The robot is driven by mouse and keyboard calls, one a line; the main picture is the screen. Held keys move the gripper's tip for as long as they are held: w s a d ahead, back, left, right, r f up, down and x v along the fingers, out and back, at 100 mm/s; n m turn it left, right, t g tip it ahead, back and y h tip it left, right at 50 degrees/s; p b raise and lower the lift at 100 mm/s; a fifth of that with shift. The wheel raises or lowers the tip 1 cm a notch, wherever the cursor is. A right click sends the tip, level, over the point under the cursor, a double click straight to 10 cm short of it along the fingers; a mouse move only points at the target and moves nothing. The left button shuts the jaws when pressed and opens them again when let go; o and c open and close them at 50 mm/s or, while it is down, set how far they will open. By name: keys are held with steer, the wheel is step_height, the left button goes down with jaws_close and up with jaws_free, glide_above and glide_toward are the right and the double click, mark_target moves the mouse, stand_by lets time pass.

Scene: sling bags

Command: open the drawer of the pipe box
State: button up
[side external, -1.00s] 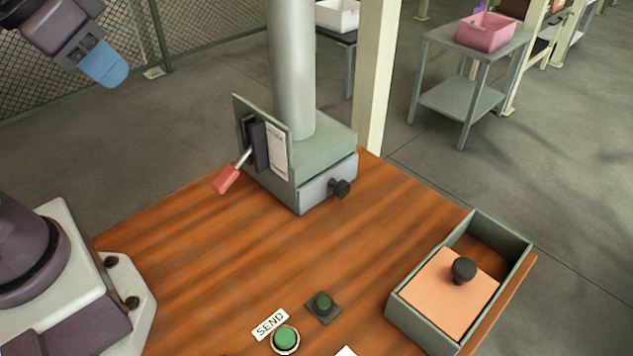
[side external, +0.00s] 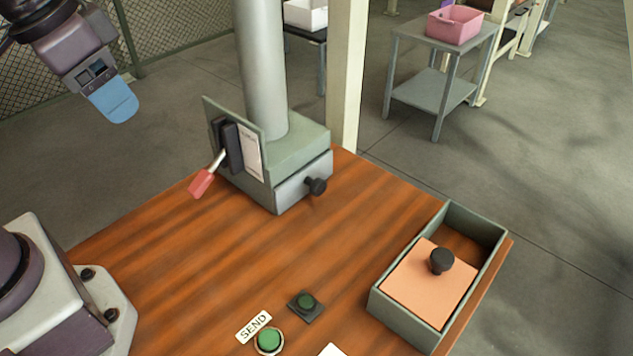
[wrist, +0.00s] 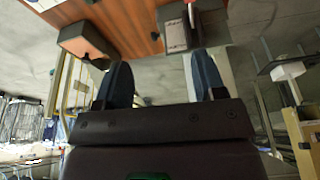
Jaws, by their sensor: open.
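The pipe box (side external: 297,147) is a grey-green box at the far edge of the wooden table, with a thick grey pipe (side external: 264,70) rising from it. Its drawer (side external: 296,190) has a pale grey front with a black knob (side external: 317,186), and looks shut. My gripper (side external: 118,113) hangs in the air at the upper left, well apart from the box. In the wrist view its two blue fingers stand apart with nothing between them (wrist: 160,80). The pipe box (wrist: 178,28) shows beyond the right finger there.
A lever with a red handle (side external: 202,183) sticks out from the box's left panel. An open green tray (side external: 405,325) with an orange, black-knobbed lid stands at the right. Green buttons (side external: 268,340) and a SEND label sit at the front. The table's middle (side external: 270,250) is clear.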

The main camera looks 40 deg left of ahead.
steer(key=w+d+f+m+g+y, duration=0.1)
steer(key=w+d+f+m+g, duration=0.3)
steer(key=w, duration=0.8)
steer(key=m+y, duration=0.4)
steer(key=m, duration=0.9)
glide_toward(321, 182)
steer(key=x, duration=1)
steer(key=shift+a+f, duration=0.1)
steer(key=shift+f, duration=0.15)
